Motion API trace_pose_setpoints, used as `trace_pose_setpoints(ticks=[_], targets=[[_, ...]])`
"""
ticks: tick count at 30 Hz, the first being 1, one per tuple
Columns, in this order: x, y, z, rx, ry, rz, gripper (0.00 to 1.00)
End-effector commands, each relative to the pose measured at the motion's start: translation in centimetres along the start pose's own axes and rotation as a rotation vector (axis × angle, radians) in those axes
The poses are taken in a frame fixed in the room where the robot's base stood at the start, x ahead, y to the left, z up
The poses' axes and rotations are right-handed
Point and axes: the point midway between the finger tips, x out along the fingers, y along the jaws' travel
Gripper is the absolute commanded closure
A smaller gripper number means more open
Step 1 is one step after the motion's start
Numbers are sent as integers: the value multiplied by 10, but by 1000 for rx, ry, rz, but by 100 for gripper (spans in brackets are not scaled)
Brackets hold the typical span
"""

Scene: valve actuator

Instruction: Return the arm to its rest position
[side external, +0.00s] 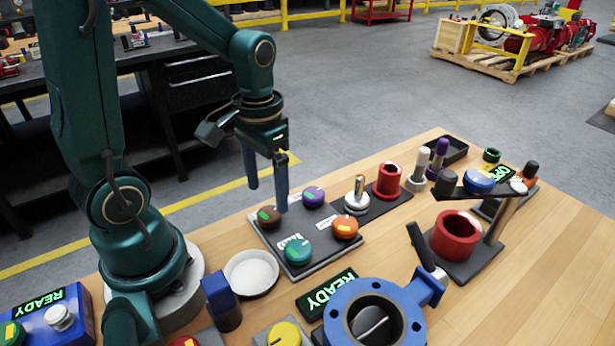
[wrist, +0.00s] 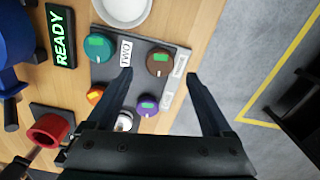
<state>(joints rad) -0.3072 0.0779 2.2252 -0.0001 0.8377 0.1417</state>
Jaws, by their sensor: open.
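My gripper (side external: 267,188) hangs over the back left edge of the dark button panel (side external: 274,236), fingers pointing down. It is open and empty, with a wide gap between its fingers. In the wrist view the fingers (wrist: 158,82) reach in from below, above the panel. The panel carries a teal knob (side external: 298,251), a brown knob (side external: 269,215), a purple knob (side external: 313,196) and an orange knob (side external: 345,226). The fingertips look apart from the knobs in the side view. My arm is bent, with its upper links raised at the left.
A white round dish (side external: 251,273) stands near my base. A blue valve (side external: 372,315) sits at the front, beside a green READY display (side external: 327,292). Red cylinders (side external: 389,181) and an upright lever stand to the right. Open floor (side external: 350,90) lies behind the table.

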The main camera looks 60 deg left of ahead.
Motion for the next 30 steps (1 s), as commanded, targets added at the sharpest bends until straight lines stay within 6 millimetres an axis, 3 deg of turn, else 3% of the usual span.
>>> trace_pose_setpoints(ticks=[14, 20, 24, 30], targets=[[-9, 2, 0, 9, 8, -1, 15], [-35, 16, -2, 79, 135, -13, 15], [-61, 32, 9, 138, 268, -14, 15], [-84, 49, 33, 189, 426, 9, 15]])
